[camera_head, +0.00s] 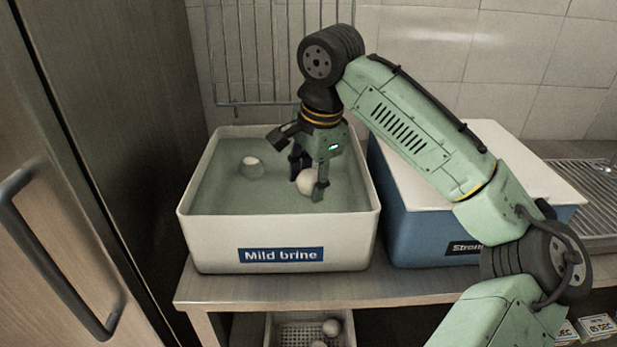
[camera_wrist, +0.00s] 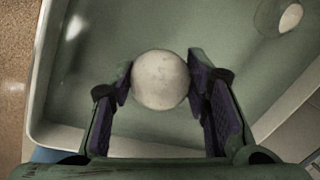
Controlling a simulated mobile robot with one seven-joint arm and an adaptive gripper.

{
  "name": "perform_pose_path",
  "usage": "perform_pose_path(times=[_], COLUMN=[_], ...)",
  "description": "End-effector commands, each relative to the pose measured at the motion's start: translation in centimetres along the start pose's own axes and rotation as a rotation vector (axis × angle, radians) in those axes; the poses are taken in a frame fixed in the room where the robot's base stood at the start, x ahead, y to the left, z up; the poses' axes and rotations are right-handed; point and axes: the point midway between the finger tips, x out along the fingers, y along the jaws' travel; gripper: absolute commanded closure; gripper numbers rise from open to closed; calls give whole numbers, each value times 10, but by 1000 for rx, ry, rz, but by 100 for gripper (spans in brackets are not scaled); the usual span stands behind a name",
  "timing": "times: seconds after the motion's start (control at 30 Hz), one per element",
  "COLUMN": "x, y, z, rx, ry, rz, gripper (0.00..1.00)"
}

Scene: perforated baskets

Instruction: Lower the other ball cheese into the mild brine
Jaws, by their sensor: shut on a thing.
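The mild brine tub (camera_head: 190,214) is white with a blue "Mild brine" label and stands at the left of the bench. It holds greenish liquid. A pale ball cheese (camera_head: 307,182) is between the fingers of my gripper (camera_head: 308,180), over the right part of the tub. In the wrist view my gripper (camera_wrist: 163,92) is shut on this ball cheese (camera_wrist: 160,80), with a purple pad on each side. I cannot tell whether the held ball touches the liquid. Another pale ball cheese (camera_head: 252,166) sits in the brine at the back left; it also shows in the wrist view (camera_wrist: 290,17).
A blue tub (camera_head: 420,222) with a white lid (camera_head: 440,145) and a partly hidden "Strong" label stands to the right. A wire rack (camera_head: 270,50) is behind the tub. A perforated basket (camera_head: 290,331) with pale balls (camera_head: 331,327) is below the bench. A tall cabinet stands at left.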

Motion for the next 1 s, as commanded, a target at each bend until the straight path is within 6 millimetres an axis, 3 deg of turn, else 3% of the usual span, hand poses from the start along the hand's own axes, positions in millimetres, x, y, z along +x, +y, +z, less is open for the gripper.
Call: perform_pose_path(times=[0.37,0.6,0.9,1.0], x=[0,0,0,0], y=[0,0,0,0], z=[0,0,0,0], rx=[0,0,0,0], ry=[0,0,0,0], rz=[0,0,0,0], gripper=[35,33,14,14])
